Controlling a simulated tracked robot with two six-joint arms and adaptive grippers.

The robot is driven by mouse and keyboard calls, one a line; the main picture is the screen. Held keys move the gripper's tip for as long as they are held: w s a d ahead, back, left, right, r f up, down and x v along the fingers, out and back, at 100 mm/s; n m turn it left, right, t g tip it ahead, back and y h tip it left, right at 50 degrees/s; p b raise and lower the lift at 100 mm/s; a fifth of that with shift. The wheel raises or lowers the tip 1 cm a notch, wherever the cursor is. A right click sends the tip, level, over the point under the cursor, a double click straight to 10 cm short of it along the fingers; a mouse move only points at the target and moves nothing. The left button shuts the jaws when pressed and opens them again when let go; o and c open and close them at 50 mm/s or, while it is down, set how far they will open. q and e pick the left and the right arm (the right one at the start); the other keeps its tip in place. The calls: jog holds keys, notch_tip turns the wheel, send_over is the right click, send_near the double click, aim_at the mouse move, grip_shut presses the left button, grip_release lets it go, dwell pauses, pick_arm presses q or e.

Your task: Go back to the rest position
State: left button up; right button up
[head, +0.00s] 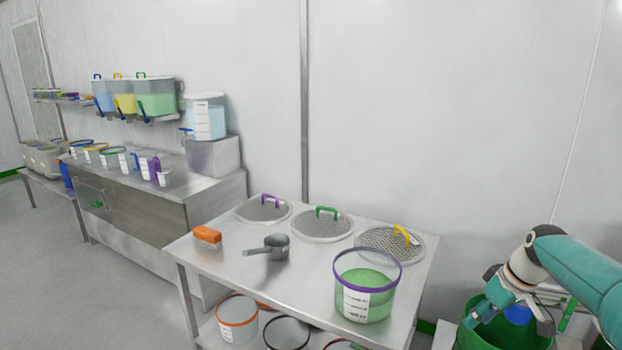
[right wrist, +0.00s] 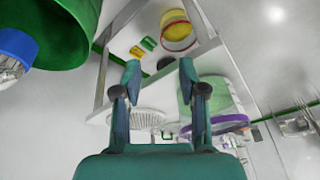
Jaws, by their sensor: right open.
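My right gripper (head: 508,322) is at the right edge of the head view, at the end of a teal arm that comes in from the right. It is over or in front of a green bin (head: 490,339); I cannot tell how close. In the right wrist view its two fingers (right wrist: 160,72) are spread apart with nothing held between them. The steel table and its purple-rimmed tub lie beyond the fingers there. My left gripper is in neither view.
The steel table (head: 222,267) holds a purple-rimmed tub (head: 380,305) of green granules, a grey scoop (head: 275,245), an orange brush (head: 207,236) and sieve lids with purple, green and yellow (head: 391,244) handles. Lidless tubs stand on its lower shelf. A bench (head: 140,213) stands behind left. The left floor is clear.

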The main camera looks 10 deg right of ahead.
jog(key=s+a+f+n+g+y+p, duration=0.1)
jog(key=s+a+f+g, duration=0.25)
jog(key=a+f, duration=0.75)
jog(key=s+a+f+n+g+y+p, duration=0.15)
jog(key=s+a+f, duration=0.25)
jog(key=a+f, duration=0.7)
jog(key=s+a+f+m+t, duration=0.1)
jog(key=s+a+f+m, duration=0.2)
jog(key=s, duration=0.5)
jog(key=s+a+f+m+t, duration=0.1)
jog(key=s+a+f+m, duration=0.3)
jog(key=s+a+f, duration=0.2)
jog(key=shift+s+a+f, duration=0.2)
jog(key=shift+s+a, duration=0.65)
jog(key=shift+a, duration=0.45)
